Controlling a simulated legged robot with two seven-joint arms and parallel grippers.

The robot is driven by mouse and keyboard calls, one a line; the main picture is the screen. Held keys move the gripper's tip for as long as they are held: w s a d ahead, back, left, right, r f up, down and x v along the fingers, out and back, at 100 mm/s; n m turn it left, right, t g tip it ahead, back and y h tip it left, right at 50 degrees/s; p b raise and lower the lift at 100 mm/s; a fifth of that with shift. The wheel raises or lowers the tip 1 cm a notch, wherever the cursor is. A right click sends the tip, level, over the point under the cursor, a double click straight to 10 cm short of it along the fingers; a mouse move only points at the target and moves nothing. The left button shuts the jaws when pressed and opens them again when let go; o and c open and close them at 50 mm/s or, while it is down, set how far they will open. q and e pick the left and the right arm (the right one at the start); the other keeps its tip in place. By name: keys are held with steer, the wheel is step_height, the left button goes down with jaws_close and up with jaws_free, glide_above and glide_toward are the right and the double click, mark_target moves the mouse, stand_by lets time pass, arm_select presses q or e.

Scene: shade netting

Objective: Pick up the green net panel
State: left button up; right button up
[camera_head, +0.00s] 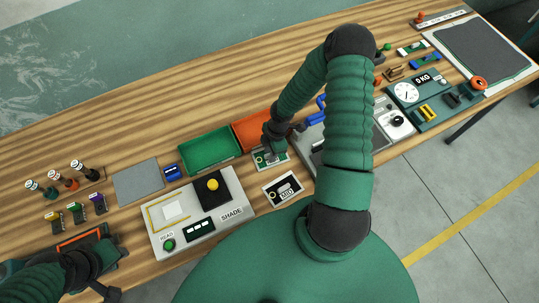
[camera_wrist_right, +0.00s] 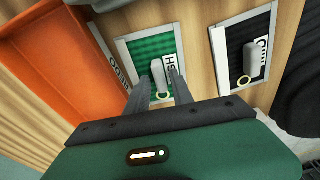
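The green net panel (camera_wrist_right: 152,48) lies flat on the table, a white-framed card with a green mesh, a pale upright handle and a partly covered label. In the head view the green net panel (camera_head: 262,160) is partly hidden under my right gripper (camera_head: 270,150). In the wrist view the two fingers of my right gripper (camera_wrist_right: 160,88) are apart, one on each side of the handle; contact with it cannot be made out. My left gripper (camera_head: 100,262) is at the lower left over a dark orange-edged item; its fingers are unclear.
A black net panel (camera_wrist_right: 243,48) with its own handle lies right beside the green one. An orange tray (camera_wrist_right: 50,55) stands to the left. In the head view a green tray (camera_head: 210,150) and a grey control box (camera_head: 160,235) are nearby.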

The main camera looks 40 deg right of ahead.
steer(key=c, duration=0.5)
steer(key=shift+d, duration=0.15)
jaws_close()
steer(key=shift+s, duration=0.1)
